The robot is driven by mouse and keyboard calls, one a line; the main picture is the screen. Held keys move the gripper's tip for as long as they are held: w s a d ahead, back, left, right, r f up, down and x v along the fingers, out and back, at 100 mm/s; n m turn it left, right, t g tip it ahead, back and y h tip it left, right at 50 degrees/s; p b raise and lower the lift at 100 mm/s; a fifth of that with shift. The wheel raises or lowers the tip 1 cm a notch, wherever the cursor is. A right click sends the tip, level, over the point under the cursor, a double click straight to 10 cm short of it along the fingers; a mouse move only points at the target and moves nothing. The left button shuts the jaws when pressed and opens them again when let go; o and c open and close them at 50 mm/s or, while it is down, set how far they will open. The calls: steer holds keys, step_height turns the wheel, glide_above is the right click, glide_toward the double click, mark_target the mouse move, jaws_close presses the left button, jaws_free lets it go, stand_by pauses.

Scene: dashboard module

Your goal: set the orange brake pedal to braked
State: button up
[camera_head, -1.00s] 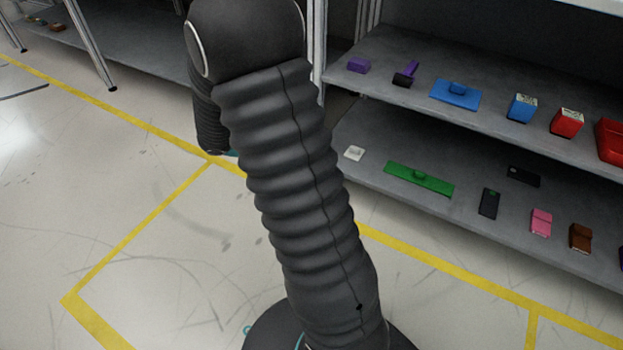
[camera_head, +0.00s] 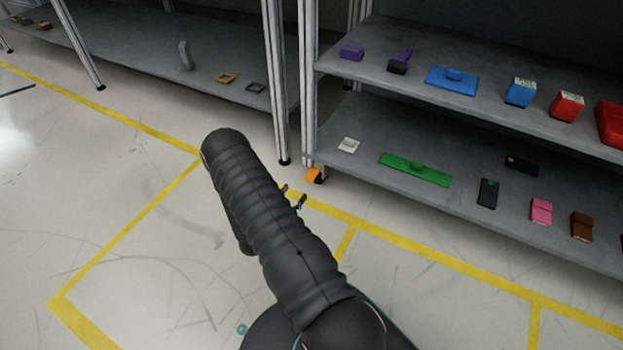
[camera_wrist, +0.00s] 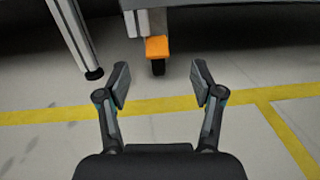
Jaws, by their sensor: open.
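The orange brake pedal (camera_head: 313,175) sticks out low at a caster at the foot of the right shelf's corner post. In the wrist view the pedal (camera_wrist: 158,47) is above a dark wheel, straight ahead and centred between the fingers. My gripper (camera_wrist: 160,80) is open and empty, short of the pedal and not touching it. In the head view the fingertips (camera_head: 294,197) show just past my arm, near the yellow line, below and left of the pedal. I cannot tell the pedal's exact tilt.
The lower shelf (camera_head: 365,170) overhangs behind the pedal and holds a green plate (camera_head: 415,169) and small boxes. A neighbouring shelf leg (camera_head: 284,150) stands just left of the pedal. The floor in front, crossed by yellow lines (camera_head: 345,218), is clear.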

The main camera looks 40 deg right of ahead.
mark_target(309, 179)
steer(key=shift+n+t, duration=0.6)
steer(key=w+d+f, duration=0.1)
steer(key=d, duration=0.3)
steer(key=w+d+f+b, duration=0.1)
steer(key=w+d, duration=0.1)
steer(key=d, duration=0.2)
steer(key=w+d+f, duration=0.1)
steer(key=w+d, duration=0.1)
steer(key=d, duration=0.2)
steer(key=shift+d, duration=0.15)
